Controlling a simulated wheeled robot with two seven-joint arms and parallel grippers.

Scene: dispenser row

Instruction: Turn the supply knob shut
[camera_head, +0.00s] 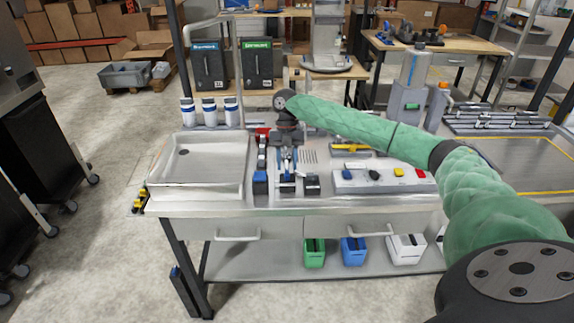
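My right gripper (288,160) points down over the workbench (330,203), near its middle. Its fingers are small and dark against blue and black items, so I cannot tell whether they are apart or hold anything. A pale control box (352,186) lies to the right of the gripper, with small blue, black, yellow and red parts on top. I cannot tell which part, if any, is the supply knob. Two black dispensers, one with a blue label (208,66) and one with a green label (257,65), stand behind the bench. My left gripper is not in view.
A steel basin (200,165) takes up the bench's left side. Several white and blue jars (209,110) stand behind it. A blue item (260,183) and a yellow-handled tool (350,148) lie near the gripper. Green (314,253), blue (353,251) and white (405,249) bins sit on the lower shelf.

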